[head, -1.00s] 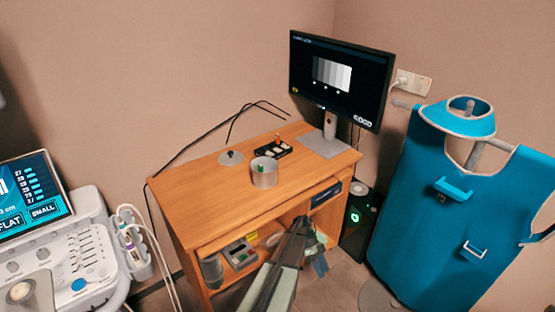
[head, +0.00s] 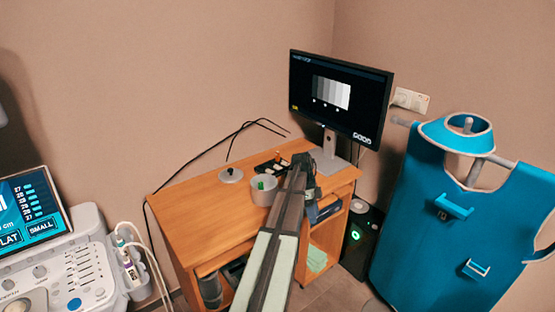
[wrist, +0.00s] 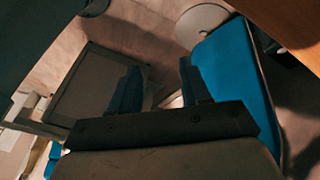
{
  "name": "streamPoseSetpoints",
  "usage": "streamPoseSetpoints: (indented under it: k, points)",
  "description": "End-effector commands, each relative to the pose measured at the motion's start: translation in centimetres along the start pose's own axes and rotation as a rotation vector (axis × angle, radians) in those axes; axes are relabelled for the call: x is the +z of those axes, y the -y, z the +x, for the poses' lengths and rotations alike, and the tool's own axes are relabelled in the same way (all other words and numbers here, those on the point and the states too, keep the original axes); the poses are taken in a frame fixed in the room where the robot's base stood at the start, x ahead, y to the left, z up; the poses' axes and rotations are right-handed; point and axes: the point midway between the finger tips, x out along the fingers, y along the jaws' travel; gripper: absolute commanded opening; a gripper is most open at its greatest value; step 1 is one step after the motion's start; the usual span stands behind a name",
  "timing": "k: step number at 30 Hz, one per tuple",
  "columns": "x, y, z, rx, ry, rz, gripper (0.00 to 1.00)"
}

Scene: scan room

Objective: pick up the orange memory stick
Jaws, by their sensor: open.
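I cannot make out an orange memory stick for certain in either view. Small pieces, one of them reddish, show on a black holder (head: 268,166) on the wooden desk (head: 190,200), but they are too small to tell. A grey cup (head: 263,194) with something green in it stands in front of that holder. My gripper (head: 304,163) is over or beside the right part of the desk, right of the cup and holder; its fingers are hard to see there. In the wrist view my gripper (wrist: 160,88) has its two dark fingers apart with nothing between them.
A monitor (head: 340,95) stands at the back right of the desk. A round metal piece (head: 231,175) lies left of the holder. A blue apron (head: 450,220) hangs on the right; an ultrasound console (head: 60,260) stands on the left. The desk's left part is clear.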

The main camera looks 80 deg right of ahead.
Motion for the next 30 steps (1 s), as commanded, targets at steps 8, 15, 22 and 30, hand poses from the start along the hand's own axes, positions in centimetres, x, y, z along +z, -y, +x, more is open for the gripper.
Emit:
streamPoseSetpoints:
  k: [8, 15, 22, 30]
  points:
    - [5.5, -1.1, -7.8, -0.115, 0.165, -0.017, 0.47]
    - [9.3, 0.7, -14.0, -0.192, 0.312, 0.019, 0.47]
    - [11.0, 6.5, -18.2, -0.230, 0.437, 0.147, 0.47]
    - [11.7, 16.7, -23.7, -0.251, 0.611, 0.369, 0.47]
